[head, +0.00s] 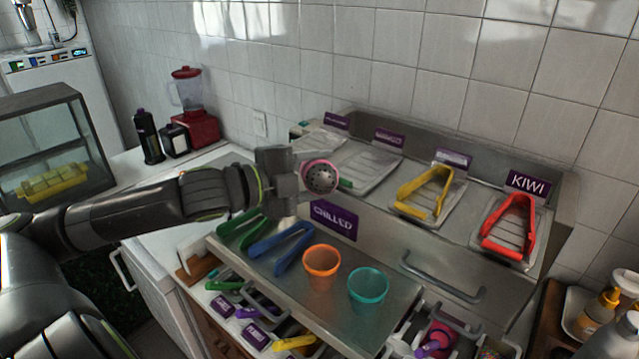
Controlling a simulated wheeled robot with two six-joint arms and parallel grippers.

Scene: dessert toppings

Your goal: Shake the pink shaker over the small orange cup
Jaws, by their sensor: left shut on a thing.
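The pink shaker (321,177) is held in my left gripper (290,183), which is shut on it. The shaker is tilted on its side, with its perforated metal top facing the camera. It is in the air above the steel counter, up and level with the small orange cup (321,262) in the picture. The orange cup stands upright on the steel shelf. A teal cup (368,287) stands upright to its right, apart from it. The inside of the orange cup looks empty. My right gripper does not show.
Blue tongs (281,247) and green tongs (243,230) lie left of the orange cup. Yellow tongs (425,190) and red tongs (510,228) rest on lids behind. A purple CHILLED sign (334,219) stands behind the cups. A red blender (195,128) is at the back left.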

